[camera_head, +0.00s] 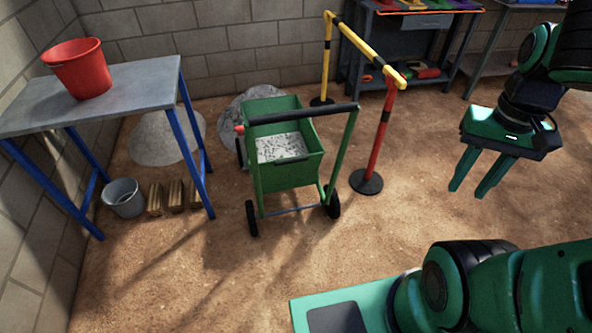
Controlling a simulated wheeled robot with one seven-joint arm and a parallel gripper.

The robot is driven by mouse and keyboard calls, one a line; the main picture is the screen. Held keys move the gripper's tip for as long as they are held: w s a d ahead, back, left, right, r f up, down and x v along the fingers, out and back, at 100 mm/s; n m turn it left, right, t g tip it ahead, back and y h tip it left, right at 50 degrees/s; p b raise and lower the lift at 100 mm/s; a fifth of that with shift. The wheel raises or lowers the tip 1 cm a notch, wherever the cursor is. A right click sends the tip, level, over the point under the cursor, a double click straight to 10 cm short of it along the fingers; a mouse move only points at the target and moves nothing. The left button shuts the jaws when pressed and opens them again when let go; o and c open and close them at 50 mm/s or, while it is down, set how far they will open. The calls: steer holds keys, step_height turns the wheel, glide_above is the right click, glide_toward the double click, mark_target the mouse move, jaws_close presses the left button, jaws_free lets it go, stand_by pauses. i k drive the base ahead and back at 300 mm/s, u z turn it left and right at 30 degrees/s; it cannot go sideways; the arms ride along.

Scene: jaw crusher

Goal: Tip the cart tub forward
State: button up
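The green cart tub (290,175) sits level and upright on its wheeled frame in the middle of the view. It holds a pale grey granular load (282,148).
A red post (383,135) with a yellow rail stands just right of the cart. A blue-legged table (130,95) with a red bucket (80,68) stands left, a grey bucket (124,197) and blocks below it. Pale piles lie behind the cart. Sandy floor in front is clear.

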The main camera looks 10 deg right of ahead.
mark_target(287, 150)
steer(key=u, duration=0.2)
steer(key=i, duration=0.95)
steer(key=z, duration=0.1)
